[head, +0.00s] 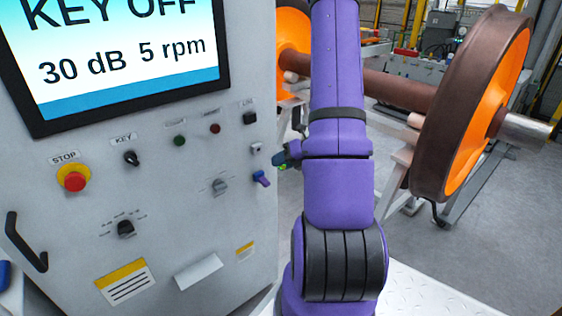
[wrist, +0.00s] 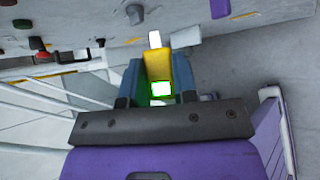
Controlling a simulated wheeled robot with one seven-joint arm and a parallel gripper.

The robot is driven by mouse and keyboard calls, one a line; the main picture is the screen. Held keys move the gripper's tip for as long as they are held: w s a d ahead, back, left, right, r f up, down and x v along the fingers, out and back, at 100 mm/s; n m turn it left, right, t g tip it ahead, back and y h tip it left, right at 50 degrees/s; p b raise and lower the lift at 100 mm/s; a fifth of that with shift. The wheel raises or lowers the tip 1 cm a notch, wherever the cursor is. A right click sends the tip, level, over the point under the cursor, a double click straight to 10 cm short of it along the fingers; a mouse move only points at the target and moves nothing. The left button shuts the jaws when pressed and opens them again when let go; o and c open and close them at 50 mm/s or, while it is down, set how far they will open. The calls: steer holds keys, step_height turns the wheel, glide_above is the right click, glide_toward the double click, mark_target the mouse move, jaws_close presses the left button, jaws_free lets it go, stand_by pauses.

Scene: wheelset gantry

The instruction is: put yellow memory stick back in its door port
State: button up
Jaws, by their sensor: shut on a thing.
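In the wrist view my gripper (wrist: 156,76) is shut on the yellow memory stick (wrist: 181,68), which lies between its blue fingers. The stick's pale metal plug (wrist: 154,40) points away from the gripper towards the cabinet, and a green-lit patch shows at its near end. In the head view my gripper (head: 284,159) is beside the right edge of the grey control cabinet (head: 215,255), near a small labelled fitting (head: 256,148). The stick is mostly hidden there. The door port is not clearly seen, and I cannot tell whether the plug touches anything.
A purple piece (head: 261,179) sticks out of the cabinet just below the fitting. The cabinet face carries a screen (head: 125,90), a red stop button (head: 74,178) and several knobs. A large wheelset (head: 470,110) stands to the right, with open grey floor in front of it.

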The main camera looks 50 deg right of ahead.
steer(key=shift+w+d, duration=0.25)
steer(key=shift+w, duration=0.7)
steer(key=shift+w+d, duration=0.2)
steer(key=shift+w, duration=0.75)
steer(key=shift+w+d, duration=0.25)
steer(key=shift+w, duration=0.7)
steer(key=shift+w+d, duration=0.15)
steer(key=shift+w, duration=0.5)
steer(key=shift+w+d, duration=0.15)
steer(key=shift+w, duration=0.5)
steer(key=o, duration=1)
steer(key=shift+c, duration=0.2)
steer(key=v, duration=1)
steer(key=shift+s+r, duration=0.25)
steer(key=shift+d, duration=0.15)
